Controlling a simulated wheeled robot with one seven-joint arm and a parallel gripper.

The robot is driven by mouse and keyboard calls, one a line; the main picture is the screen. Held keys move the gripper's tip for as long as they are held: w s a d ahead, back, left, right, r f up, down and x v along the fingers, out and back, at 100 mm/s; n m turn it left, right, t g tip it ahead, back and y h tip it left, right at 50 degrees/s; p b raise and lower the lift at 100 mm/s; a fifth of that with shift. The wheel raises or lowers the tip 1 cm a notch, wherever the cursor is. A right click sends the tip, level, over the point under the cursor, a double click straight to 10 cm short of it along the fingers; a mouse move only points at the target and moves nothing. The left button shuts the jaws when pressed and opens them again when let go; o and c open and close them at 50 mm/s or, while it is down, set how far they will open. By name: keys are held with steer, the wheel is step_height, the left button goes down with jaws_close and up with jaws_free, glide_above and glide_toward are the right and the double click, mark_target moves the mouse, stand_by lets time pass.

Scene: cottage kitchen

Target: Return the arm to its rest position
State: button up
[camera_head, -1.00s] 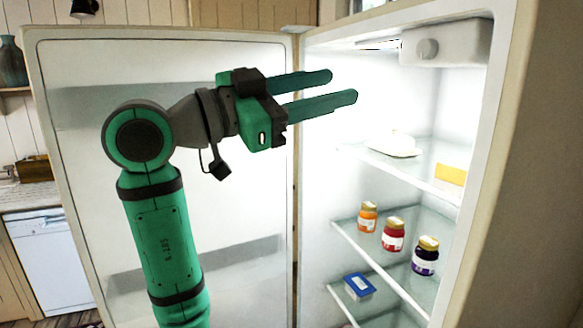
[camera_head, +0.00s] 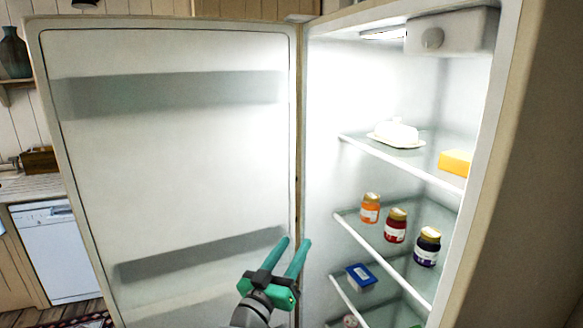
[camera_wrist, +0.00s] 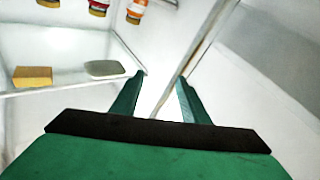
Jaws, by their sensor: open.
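My gripper (camera_head: 294,248) is low in the head view, in front of the open fridge door's inner face and near the hinge side. Its two green fingers are apart, with nothing between them, and point up and away. In the wrist view my gripper (camera_wrist: 162,85) also shows spread, empty fingers. Most of my arm is below the head view's lower edge.
The fridge door (camera_head: 170,180) stands wide open at left. Shelves at right hold a butter dish (camera_head: 396,134), a yellow block (camera_head: 455,163), an orange jar (camera_head: 370,208), a red jar (camera_head: 395,226), a dark jar (camera_head: 427,247) and a blue tub (camera_head: 360,277). A white appliance (camera_head: 55,252) stands far left.

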steer(key=s+f+n+y, duration=0.25)
steer(key=s+f, duration=0.35)
steer(key=f, duration=0.4)
steer(key=s+a+f+n+g+y, duration=0.1)
steer(key=s+f+y, duration=0.2)
steer(key=s+f, duration=0.45)
steer(key=s+f+n+y, duration=0.2)
steer(key=s+f+y, duration=0.15)
steer(key=f, duration=0.75)
steer(key=s+f+g, duration=0.1)
steer(key=s+f, duration=0.2)
steer(key=s, duration=0.6)
steer(key=s+f, duration=0.3)
steer(key=s, duration=0.5)
steer(key=s+r+m+g, duration=0.1)
steer(key=s+r+m, duration=0.2)
steer(key=s, duration=1.2)
steer(key=shift+s+d, duration=0.4)
steer(key=shift+d, duration=0.05)
steer(key=shift+c, duration=1.2)
steer(key=shift+w+a, duration=0.1)
steer(key=shift+a, duration=0.05)
